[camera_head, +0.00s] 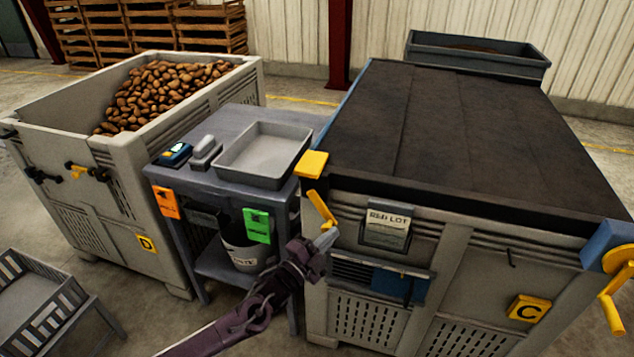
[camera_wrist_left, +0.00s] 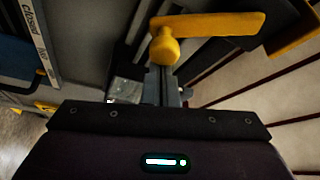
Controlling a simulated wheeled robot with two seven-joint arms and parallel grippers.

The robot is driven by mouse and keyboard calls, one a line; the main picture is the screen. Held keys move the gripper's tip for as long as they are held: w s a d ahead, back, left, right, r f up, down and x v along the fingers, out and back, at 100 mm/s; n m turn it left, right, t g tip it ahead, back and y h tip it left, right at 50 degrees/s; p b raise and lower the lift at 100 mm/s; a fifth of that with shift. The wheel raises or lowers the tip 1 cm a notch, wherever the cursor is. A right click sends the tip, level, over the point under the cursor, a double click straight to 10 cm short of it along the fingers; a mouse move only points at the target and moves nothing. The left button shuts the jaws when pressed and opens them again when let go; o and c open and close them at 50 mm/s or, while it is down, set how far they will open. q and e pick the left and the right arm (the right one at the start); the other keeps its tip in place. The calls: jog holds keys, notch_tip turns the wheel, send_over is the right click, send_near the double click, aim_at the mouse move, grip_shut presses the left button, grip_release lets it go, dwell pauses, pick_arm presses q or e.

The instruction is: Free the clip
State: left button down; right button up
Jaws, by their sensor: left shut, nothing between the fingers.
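The clip appears as a yellow lever (camera_head: 320,208) at the left front corner of the grey grader bin, below a yellow block. In the left wrist view the yellow lever (camera_wrist_left: 215,24) lies across the top with a rounded knob at its left end. My left gripper (camera_head: 327,238) reaches up from below, shut and empty, its tips close under the lever. In the left wrist view the shut fingers (camera_wrist_left: 165,88) point at the knob; whether they touch it I cannot tell. My right gripper is not in view.
The bin with a dark cover (camera_head: 450,130) carries a label plate (camera_head: 387,224) and a yellow crank (camera_head: 614,290) at right. A side table with a grey tray (camera_head: 262,137) stands left. Beyond it is a crate of potatoes (camera_head: 110,152). A white bucket (camera_head: 240,250) sits on the lower shelf.

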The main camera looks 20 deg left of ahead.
pick_arm(q)
jog(key=shift+w+a+f+m+g+y, duration=0.15)
jog(key=shift+a+f+m+g, duration=0.2)
jog(key=shift+a+m, duration=0.5)
jog(key=shift+s+a+f+m+g+y, duration=0.1)
jog(key=shift+a+f+m+g, duration=0.3)
jog(key=shift+a+m, duration=0.4)
jog(key=shift+w+a+f+m+g+y, duration=0.15)
jog(key=shift+a+f+m+g, duration=0.2)
jog(key=shift+a+m, duration=0.5)
jog(key=shift+s, duration=0.1)
jog(key=shift+d+f, duration=0.1)
